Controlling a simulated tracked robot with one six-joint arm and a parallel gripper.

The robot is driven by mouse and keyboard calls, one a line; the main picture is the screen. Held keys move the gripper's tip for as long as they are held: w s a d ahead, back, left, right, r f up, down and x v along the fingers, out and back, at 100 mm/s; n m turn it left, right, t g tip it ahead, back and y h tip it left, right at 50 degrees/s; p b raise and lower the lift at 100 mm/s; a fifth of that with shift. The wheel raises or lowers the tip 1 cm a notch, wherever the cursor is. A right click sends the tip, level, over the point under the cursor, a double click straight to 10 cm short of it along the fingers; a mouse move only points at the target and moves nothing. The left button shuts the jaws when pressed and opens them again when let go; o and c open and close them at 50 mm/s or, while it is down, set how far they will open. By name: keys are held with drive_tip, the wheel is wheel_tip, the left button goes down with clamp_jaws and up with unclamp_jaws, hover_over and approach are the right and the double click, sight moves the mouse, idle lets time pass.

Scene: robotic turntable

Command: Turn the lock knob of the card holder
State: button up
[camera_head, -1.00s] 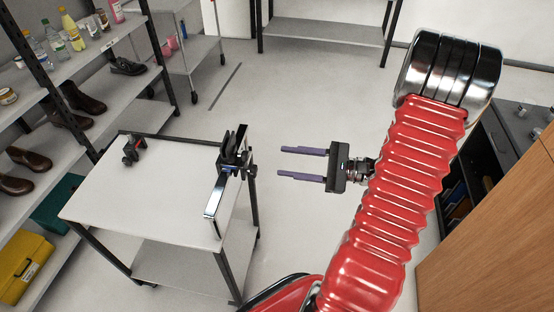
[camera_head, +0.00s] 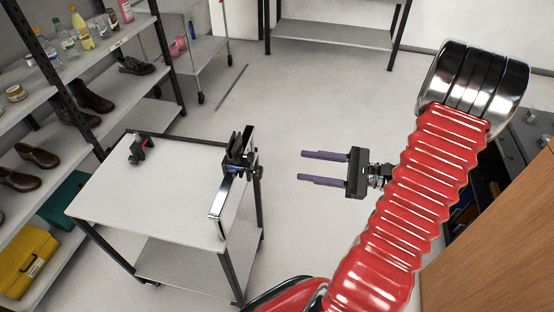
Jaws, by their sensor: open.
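The card holder (camera_head: 238,158) is a dark clamp-like device at the right edge of a white-topped table, with a shiny upright strip beside it and a long flat bar toward the front. Its lock knob cannot be told apart clearly at this size. My gripper (camera_head: 302,167) is to the right of the device, past the table edge, with a clear gap between them. Its two purple fingers point left toward the device. They are apart with nothing between them.
The white table (camera_head: 150,195) is mostly bare, with a small dark clamp (camera_head: 140,148) at its back left corner. Shelves (camera_head: 75,57) with bottles and shoes stand at left. A wooden cabinet (camera_head: 500,240) is at right. Open floor lies behind.

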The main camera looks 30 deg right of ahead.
sight(254, 157)
drive_tip(key=m, duration=0.7)
drive_tip(key=shift+w+m, duration=0.1)
drive_tip(key=shift+m, duration=0.2)
drive_tip(key=shift+a, duration=0.1)
drive_tip(key=x, duration=1.3)
drive_tip(key=shift+w+a, duration=0.2)
drive_tip(key=shift+w, duration=0.1)
drive_tip(key=shift+c, duration=0.5)
clamp_jaws()
